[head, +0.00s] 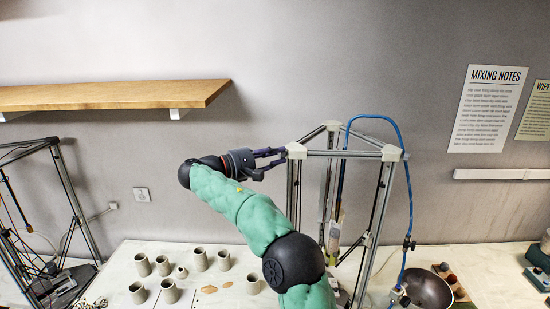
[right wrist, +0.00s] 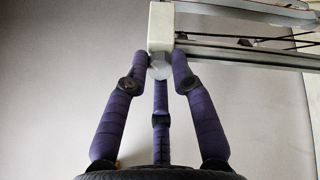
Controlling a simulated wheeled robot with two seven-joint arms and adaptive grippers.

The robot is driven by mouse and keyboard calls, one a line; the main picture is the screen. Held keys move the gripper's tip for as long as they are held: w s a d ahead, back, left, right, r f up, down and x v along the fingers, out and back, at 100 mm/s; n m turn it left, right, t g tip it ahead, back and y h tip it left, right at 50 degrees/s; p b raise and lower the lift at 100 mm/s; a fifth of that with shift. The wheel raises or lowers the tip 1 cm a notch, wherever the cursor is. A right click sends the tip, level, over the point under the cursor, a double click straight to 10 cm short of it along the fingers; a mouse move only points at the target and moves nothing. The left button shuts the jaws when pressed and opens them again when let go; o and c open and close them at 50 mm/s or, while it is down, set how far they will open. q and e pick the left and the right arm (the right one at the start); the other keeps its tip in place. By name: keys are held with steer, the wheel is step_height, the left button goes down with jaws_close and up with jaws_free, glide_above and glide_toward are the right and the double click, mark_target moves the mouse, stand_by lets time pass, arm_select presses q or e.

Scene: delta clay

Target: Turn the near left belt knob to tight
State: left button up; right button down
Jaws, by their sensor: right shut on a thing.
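The near left belt knob (right wrist: 160,67) is a small grey round knob on the white corner block (right wrist: 161,25) of the printer frame. In the right wrist view my right gripper (right wrist: 160,62) has its purple fingers closed around the knob, with one finger behind it. In the head view my right gripper (head: 278,155) reaches from the left to the white corner block (head: 296,151) at the top of the delta frame. The knob is hidden there by the fingers. Its markings are too small to read. My left gripper is not in view.
The delta printer frame (head: 345,154) stands on the white table with a blue hose (head: 408,190) beside it. Several clay cups (head: 170,290) stand at the lower left. A wooden shelf (head: 110,95) is on the wall at left. A dark bowl (head: 430,291) sits at lower right.

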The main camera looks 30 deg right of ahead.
steer(key=m+b, duration=0.3)
steer(key=m, duration=0.5)
steer(key=m+b, duration=0.3)
steer(key=m, duration=0.5)
steer(key=shift+w+f+m+g, duration=0.1)
steer(key=shift+f+m+g, duration=0.1)
steer(key=shift+m+g, duration=0.2)
steer(key=shift+r+m+b, duration=0.1)
steer(key=shift+m+b, duration=0.4)
steer(key=shift+m, duration=1.8)
steer(key=c, duration=1)
jaws_free()
steer(key=shift+c, duration=0.2)
steer(key=a, duration=0.7)
steer(key=shift+w+a, duration=0.25)
steer(key=shift+w, duration=0.05)
